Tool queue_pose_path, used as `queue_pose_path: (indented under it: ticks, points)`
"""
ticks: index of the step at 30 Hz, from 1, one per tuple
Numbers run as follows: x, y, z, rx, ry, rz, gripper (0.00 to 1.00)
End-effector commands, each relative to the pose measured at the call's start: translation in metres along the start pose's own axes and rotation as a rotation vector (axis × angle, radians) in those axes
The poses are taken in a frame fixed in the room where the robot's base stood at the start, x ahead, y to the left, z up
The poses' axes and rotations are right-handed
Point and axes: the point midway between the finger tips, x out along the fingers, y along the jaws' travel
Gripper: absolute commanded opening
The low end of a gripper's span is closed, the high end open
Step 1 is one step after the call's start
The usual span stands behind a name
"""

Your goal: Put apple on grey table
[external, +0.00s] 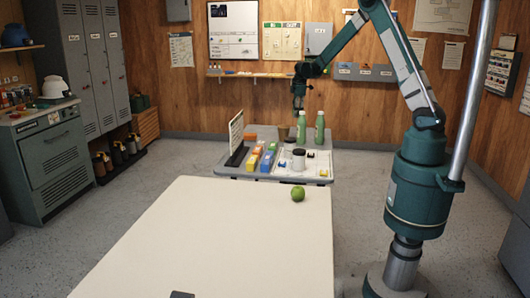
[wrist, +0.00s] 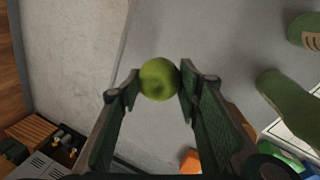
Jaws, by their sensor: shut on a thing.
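My gripper (external: 298,107) hangs over the back part of the grey table (external: 228,168), clearly above its top. In the wrist view my gripper (wrist: 160,82) is shut on a green apple (wrist: 158,78), with one fingertip against each side. The grey table top (wrist: 235,40) shows beneath the apple. In the external view the held apple is too small or hidden to make out. A separate round green fruit (external: 298,194) lies near the far edge of the cream table.
Green bottles (external: 320,127) stand on the grey table's right side, with a dark cup (external: 283,133) left of them. Coloured boxes (external: 268,157), a white-topped jar (external: 299,159) and an upright panel (external: 236,132) are nearer. The cream table (external: 215,245) is mostly clear.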

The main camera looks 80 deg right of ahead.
Motion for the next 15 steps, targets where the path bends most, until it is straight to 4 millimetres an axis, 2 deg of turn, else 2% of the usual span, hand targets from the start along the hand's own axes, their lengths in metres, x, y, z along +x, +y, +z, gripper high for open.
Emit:
queue_pose_path:
  ticks: [5, 15]
  points:
    - [0.008, -0.002, 0.0, 0.0, 0.0, 0.0, 0.2]
    - [0.051, -0.012, 0.0, 0.0, 0.0, 0.0, 0.2]
